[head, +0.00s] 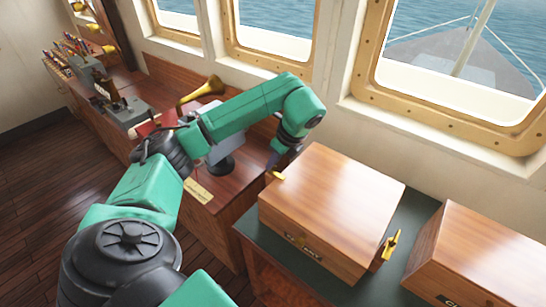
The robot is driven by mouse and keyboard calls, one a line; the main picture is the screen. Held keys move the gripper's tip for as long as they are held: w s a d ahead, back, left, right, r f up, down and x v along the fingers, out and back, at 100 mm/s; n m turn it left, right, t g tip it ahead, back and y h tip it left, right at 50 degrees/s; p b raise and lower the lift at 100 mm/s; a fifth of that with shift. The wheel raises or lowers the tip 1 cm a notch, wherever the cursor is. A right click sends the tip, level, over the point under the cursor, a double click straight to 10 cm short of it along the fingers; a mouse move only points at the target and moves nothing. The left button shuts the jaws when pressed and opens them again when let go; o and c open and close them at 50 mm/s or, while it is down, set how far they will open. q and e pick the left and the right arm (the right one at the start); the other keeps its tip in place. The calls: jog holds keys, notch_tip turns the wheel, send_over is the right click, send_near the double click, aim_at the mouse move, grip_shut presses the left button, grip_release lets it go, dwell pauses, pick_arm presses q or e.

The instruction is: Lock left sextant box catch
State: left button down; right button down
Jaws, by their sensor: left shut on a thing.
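The sextant box (335,200) is a closed wooden box standing on a dark green table top. It has a dark plate on its front. The left catch (277,176), a small brass piece, shows at the box's left side. The right catch (390,244), also brass, sticks out from the right side. My left gripper (277,166) comes down from above at the box's left side and is shut on the left catch. The fingertips are small and dark here, so the exact grip and the catch's angle are hard to see. My right gripper is not in view.
A second wooden box (480,262) stands to the right, with a strip of bare green top (405,262) between the boxes. A brass horn (203,92) and a grey device (125,112) stand on the wooden counter behind my left arm. Brass-framed windows line the wall.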

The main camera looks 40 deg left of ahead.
pick_arm(q)
jog(key=shift+a+r, duration=0.1)
jog(key=c, duration=1)
grip_release()
jog(key=p+v, duration=0.6)
jog(key=v, duration=0.8)
jog(key=shift+r, duration=0.15)
